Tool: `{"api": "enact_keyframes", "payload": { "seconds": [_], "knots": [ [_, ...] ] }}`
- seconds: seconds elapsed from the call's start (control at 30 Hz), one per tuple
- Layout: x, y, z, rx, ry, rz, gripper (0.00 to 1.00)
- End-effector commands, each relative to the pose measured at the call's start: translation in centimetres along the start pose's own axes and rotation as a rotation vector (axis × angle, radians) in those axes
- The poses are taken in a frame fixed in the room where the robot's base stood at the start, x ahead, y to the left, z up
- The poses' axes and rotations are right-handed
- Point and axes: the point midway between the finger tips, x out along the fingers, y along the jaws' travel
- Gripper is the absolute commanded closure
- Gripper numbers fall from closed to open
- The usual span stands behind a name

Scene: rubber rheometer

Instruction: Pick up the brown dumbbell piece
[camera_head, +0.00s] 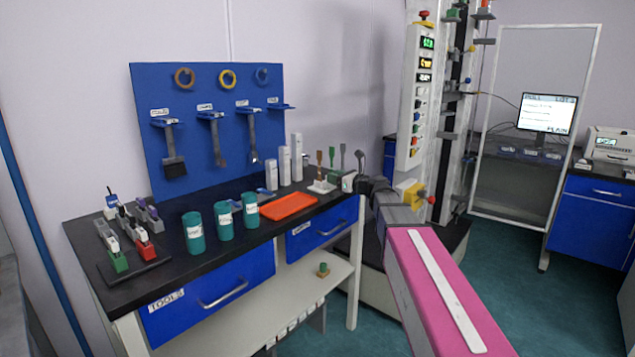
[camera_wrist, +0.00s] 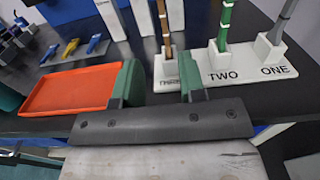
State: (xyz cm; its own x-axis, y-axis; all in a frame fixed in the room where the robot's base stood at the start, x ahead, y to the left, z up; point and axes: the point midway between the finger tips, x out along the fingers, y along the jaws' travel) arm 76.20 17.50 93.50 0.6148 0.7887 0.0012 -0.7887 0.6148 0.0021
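The brown dumbbell piece (camera_wrist: 165,28) stands upright in the third slot of a white holder (camera_wrist: 240,72), whose other labels read TWO and ONE. In the head view the brown piece (camera_head: 319,160) is the leftmost of three upright pieces on the holder (camera_head: 321,187). My gripper (camera_wrist: 157,64) is open, its two green fingers apart with nothing held. The brown piece appears beyond the fingertips, between them and closer to the right one. The right finger overlaps part of the holder in the wrist view.
A green piece (camera_wrist: 225,20) and a grey piece (camera_wrist: 282,20) stand to the right in the holder. An orange tray (camera_wrist: 70,92) lies left of my gripper. White blocks (camera_head: 297,157) stand behind. Teal cups (camera_head: 224,222) stand farther left on the black bench.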

Motion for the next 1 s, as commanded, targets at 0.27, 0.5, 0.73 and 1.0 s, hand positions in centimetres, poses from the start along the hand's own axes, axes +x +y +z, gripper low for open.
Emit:
{"api": "enact_keyframes", "payload": {
  "seconds": [0.27, 0.5, 0.73, 1.0],
  "knots": [
    [3.5, -0.1, -0.1, -0.002, 0.001, 0.0, 0.63],
    [5.6, -0.6, -0.5, -0.002, 0.001, 0.0, 0.63],
    [8.4, -0.8, -0.7, -0.002, 0.001, 0.0, 0.63],
    [8.6, -0.7, -0.7, -0.002, 0.001, -0.001, 0.69]
  ]
}}
